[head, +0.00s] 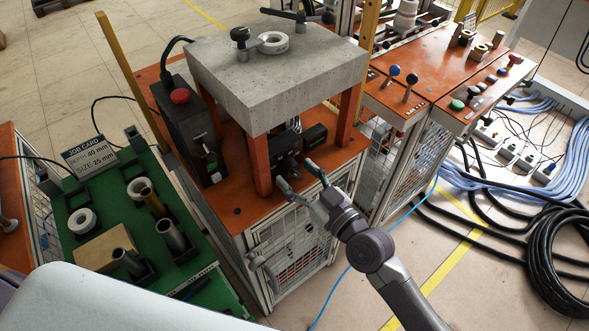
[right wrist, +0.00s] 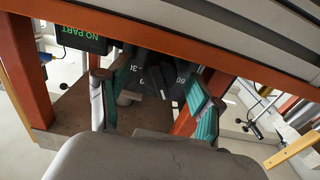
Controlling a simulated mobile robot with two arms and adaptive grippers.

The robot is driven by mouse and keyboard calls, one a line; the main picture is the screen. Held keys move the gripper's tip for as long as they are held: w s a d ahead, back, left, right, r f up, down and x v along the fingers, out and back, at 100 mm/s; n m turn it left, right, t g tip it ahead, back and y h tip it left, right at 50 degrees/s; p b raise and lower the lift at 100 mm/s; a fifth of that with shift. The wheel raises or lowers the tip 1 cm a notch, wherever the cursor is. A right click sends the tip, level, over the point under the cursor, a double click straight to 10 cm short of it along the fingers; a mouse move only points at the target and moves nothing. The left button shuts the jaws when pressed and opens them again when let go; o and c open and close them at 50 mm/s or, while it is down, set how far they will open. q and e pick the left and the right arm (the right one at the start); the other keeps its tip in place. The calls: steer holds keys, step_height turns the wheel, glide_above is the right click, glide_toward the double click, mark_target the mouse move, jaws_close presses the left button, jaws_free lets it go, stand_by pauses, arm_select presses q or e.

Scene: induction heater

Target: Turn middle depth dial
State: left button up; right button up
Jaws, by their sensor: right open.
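My right gripper (head: 300,177) is open, in front of the black units under the concrete-topped stand. In the right wrist view its two green-padded fingers (right wrist: 155,95) stand apart on either side of a dark dial (right wrist: 158,80) with white numbers around it. I cannot tell whether the fingers touch it. In the head view the black dial box (head: 286,153) sits on the orange tabletop, and the dial itself is too small to make out. The job card (head: 89,153) reads depth 40 mm, size 25 mm. My left gripper is not in view.
Orange legs (head: 261,165) of the concrete-topped stand (head: 265,85) flank the dial space closely. A box reading "NO PART" (right wrist: 82,38) is beside it. A black control box with a red button (head: 180,96) stands left. A green bench (head: 100,222) holds rings and tubes.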

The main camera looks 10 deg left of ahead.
steer(key=shift+w+a, duration=0.35)
steer(key=shift+a, duration=0.2)
steer(key=c, duration=1.1)
steer(key=shift+m, duration=0.4)
steer(key=m, duration=0.2)
steer(key=shift+m, duration=2)
